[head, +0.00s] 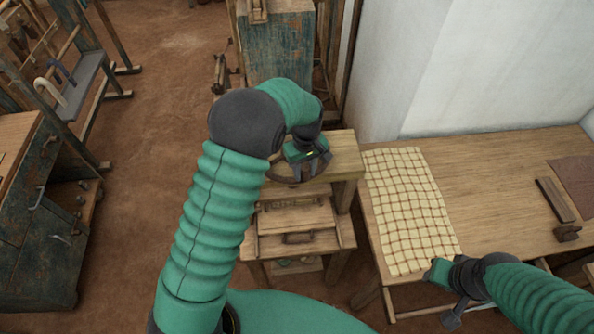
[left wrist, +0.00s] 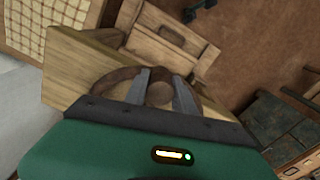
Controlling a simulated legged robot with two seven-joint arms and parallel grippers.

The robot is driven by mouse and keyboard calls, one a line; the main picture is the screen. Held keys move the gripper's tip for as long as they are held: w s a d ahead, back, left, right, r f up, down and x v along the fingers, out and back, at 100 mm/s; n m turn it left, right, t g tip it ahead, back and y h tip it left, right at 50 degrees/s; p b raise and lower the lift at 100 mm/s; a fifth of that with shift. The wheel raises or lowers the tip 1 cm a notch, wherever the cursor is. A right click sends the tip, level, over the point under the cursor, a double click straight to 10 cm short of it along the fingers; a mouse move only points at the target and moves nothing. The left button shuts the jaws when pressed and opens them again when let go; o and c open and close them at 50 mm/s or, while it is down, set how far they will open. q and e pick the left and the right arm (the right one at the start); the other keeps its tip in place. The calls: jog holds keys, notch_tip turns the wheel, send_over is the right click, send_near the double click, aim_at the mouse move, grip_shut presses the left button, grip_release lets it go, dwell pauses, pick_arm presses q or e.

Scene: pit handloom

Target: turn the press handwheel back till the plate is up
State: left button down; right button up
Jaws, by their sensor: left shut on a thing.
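The press handwheel (head: 283,180) is a dark brown ring at the wooden press's top beam (head: 343,152). It also shows in the left wrist view (left wrist: 104,88), with a round brown piece at its middle. My left gripper (head: 309,174) reaches down over the wheel and is shut on it. In the left wrist view its two grey fingers (left wrist: 161,92) stand either side of the round piece. Wooden boards with handles (head: 297,216) lie below the beam. I cannot tell which part is the plate or how high it stands. My right gripper (head: 452,312) is away at the lower right, its jaws unclear.
A wooden table (head: 485,170) stands to the right, bearing a checked cloth (head: 408,208), a dark wooden bar (head: 555,200) and a small brown block (head: 567,233). A worn dark cabinet (head: 35,225) stands at the left. Bare brown floor (head: 150,110) lies between.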

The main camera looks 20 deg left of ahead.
pick_arm(q)
jog(key=shift+w+d+r+n, duration=0.1)
jog(key=shift+w+d+n, duration=0.25)
jog(key=shift+w+n, duration=0.15)
jog(key=c, duration=1.1)
grip_release()
jog(key=shift+o, duration=0.2)
notch_tip(320, 180, up, 17)
jog(key=b, duration=0.3)
jog(key=shift+f+b, duration=0.2)
jog(key=shift+b, duration=0.15)
jog(key=s+f+m+t+b, duration=0.1)
jog(key=s+f+m+b, duration=0.4)
jog(key=s+f, duration=0.4)
jog(key=s+f+m+t+b, duration=0.1)
jog(key=s+f+m+b, duration=0.4)
jog(key=s+f, duration=0.5)
notch_tip(320, 180, down, 5)
jog(key=shift+s+m+t, duration=0.25)
jog(key=shift+m+t, duration=0.05)
